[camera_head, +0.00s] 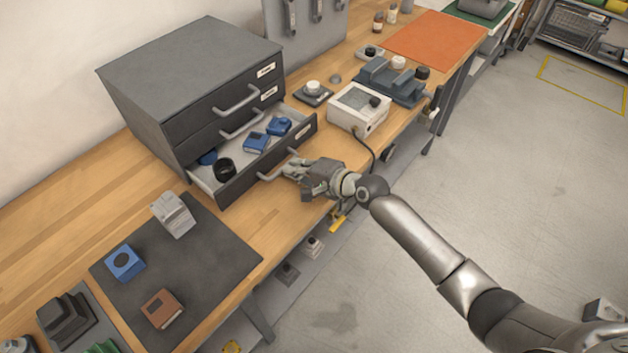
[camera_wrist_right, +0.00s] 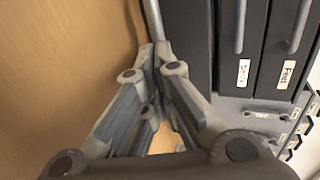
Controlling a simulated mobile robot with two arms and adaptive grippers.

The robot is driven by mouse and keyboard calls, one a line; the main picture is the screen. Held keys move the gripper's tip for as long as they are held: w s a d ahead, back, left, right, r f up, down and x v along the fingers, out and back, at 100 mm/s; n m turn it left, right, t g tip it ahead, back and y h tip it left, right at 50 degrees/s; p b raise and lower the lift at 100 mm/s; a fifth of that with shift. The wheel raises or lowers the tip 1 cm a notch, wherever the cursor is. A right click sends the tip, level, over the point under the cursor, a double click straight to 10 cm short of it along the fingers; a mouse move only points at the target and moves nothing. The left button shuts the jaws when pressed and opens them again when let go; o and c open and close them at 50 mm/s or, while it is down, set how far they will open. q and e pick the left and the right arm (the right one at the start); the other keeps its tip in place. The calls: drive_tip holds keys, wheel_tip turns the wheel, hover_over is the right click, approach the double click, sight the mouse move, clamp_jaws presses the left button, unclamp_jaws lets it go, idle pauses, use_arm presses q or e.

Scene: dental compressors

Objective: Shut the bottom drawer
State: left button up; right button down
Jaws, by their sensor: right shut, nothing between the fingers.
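The grey drawer cabinet (camera_head: 195,75) stands on the wooden bench. Its bottom drawer (camera_head: 235,188) is pulled out, while the two drawers above it look shut. Inside the open drawer lie blue parts (camera_head: 257,142) and a black ring-shaped part (camera_head: 224,169). My right gripper (camera_head: 289,170) is shut and empty, close to the handle (camera_head: 277,172) on the bottom drawer's front. In the right wrist view the shut fingertips (camera_wrist_right: 155,50) are beside the drawer front; I cannot tell if they touch it. My left gripper is not in view.
A dark mat (camera_head: 190,270) with a grey block, a blue block and a brown block lies at the front left. A white meter box (camera_head: 358,108) with a cable stands right of the drawer. An orange mat (camera_head: 433,40) lies farther back.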

sight(264, 147)
drive_tip(key=w+a+b, duration=0.4)
drive_tip(key=w+a, duration=0.4)
drive_tip(key=shift+w+a, duration=0.1)
drive_tip(key=shift+w, duration=0.05)
